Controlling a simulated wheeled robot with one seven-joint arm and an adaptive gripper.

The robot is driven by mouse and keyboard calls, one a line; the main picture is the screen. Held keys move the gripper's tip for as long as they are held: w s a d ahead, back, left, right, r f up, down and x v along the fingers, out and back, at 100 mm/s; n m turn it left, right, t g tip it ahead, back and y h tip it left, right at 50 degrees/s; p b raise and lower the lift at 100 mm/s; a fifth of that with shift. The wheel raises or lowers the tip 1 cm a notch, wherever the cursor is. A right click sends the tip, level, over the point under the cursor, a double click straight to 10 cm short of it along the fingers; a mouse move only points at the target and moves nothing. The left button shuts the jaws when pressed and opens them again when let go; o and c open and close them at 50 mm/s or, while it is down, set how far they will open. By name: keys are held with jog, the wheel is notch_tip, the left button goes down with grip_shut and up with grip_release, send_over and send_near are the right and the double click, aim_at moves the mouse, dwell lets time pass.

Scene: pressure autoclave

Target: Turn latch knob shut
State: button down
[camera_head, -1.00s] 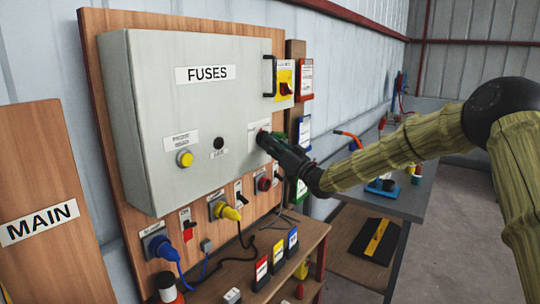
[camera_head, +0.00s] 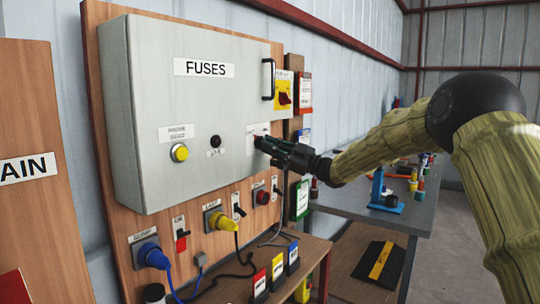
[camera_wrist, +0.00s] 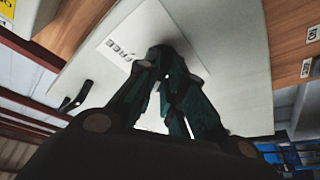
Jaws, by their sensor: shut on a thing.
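The grey fuse box (camera_head: 207,85), marked FUSES, hangs on a wooden board with its door shut. A white latch plate (camera_head: 259,129) sits at the right of the box's front. It also shows in the wrist view (camera_wrist: 124,42), where the letters "FREE" can be read upside down. My gripper (camera_head: 261,143) reaches in from the right to this plate, and its fingertips are closed together around the latch knob. The fingers also show in the wrist view (camera_wrist: 172,62). They hide nearly all of the knob, so its angle cannot be told.
A black handle (camera_head: 268,79) stands out above my gripper, next to a yellow switch with a red knob (camera_head: 284,98). A yellow button (camera_head: 179,152) is on the box. Plugs and switches sit below, over a wooden shelf (camera_head: 230,284). A grey bench (camera_head: 345,200) stands at right.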

jog(key=shift+n+g+b, duration=0.4)
jog(key=shift+n+b, duration=0.1)
jog(key=shift+n, duration=0.6)
jog(key=shift+w+d, duration=0.1)
jog(key=c, duration=1.5)
grip_release()
jog(key=shift+d, duration=0.1)
jog(key=v, duration=1.2)
jog(key=shift+r, duration=0.1)
